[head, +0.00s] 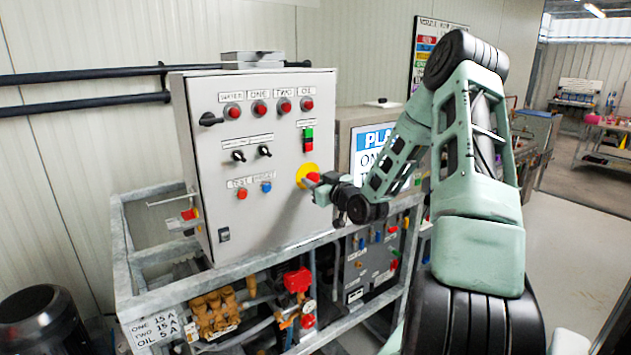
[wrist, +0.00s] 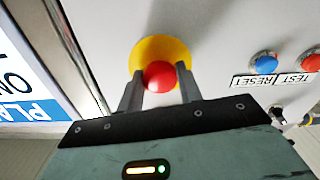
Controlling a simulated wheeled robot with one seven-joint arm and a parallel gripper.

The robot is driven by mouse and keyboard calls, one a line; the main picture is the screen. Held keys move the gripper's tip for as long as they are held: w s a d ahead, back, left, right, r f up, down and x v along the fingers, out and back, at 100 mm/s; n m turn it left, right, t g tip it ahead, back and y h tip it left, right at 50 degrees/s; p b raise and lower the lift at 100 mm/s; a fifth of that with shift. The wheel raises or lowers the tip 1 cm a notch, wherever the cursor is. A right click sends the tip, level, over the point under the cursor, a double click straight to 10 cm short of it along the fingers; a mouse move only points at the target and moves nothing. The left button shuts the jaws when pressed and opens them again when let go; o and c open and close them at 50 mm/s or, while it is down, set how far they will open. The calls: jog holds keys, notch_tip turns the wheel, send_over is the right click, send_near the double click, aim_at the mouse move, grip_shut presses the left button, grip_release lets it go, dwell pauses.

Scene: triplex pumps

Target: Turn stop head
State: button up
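The stop head is a red mushroom knob (head: 313,177) on a yellow disc (head: 301,172), low at the right of the grey control box's front. In the wrist view the red head (wrist: 160,76) is at the upper middle, with the yellow disc (wrist: 160,48) behind it. My gripper (head: 318,183) is at the head, reaching in from the right. In the wrist view my gripper's two fingers (wrist: 159,84) lie one on each side of the red head, with no clear gap. They look shut on it. The far side of the head is hidden.
The control box (head: 215,175) carries several red lamps, black switches and a blue reset button (head: 266,187). It stands on a metal frame (head: 130,285) with pumps and pipes. A blue and white sign (head: 368,150) stands behind my arm. Open floor (head: 570,240) lies at right.

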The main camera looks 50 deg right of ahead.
jog(key=m+b, duration=0.1)
jog(key=m, duration=0.1)
jog(key=shift+f+m, duration=0.1)
jog(key=shift+m, duration=0.2)
jog(key=shift+m+b, duration=0.4)
jog(key=shift+m, duration=1)
jog(key=o, duration=1)
jog(key=shift+c, duration=0.2)
